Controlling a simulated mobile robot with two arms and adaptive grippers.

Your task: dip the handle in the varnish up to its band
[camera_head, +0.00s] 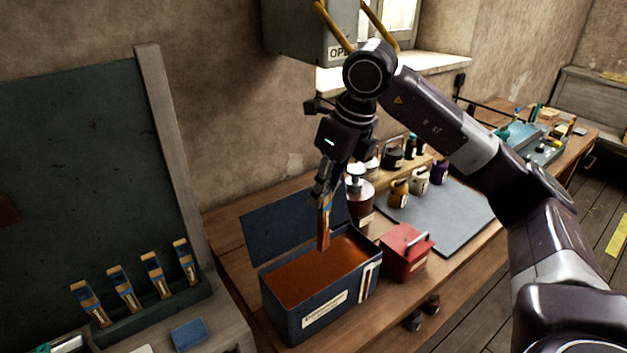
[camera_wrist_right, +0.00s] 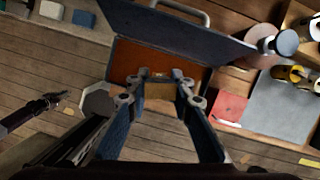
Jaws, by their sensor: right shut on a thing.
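My right gripper (camera_head: 324,190) is shut on a brown wooden handle (camera_head: 324,230), which hangs nearly upright over the varnish tank. The handle's lower end shows against the varnish surface; I cannot tell whether it touches. The varnish (camera_head: 310,276) is orange-brown and fills the open blue tank (camera_head: 277,310), whose lid (camera_head: 290,222) stands raised behind. In the wrist view the handle (camera_wrist_right: 159,91) sits between the fingertips, above the tank. What seems to be my left gripper (camera_wrist_right: 52,101) shows at the left there, too small to read.
Several banded handles (camera_head: 122,288) stand in a rack at the left, near a blue block (camera_head: 188,333). A red box (camera_head: 406,252) is close right of the tank. A metal canister (camera_head: 360,200) and small pots stand behind. The grey mat (camera_head: 450,217) has free room.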

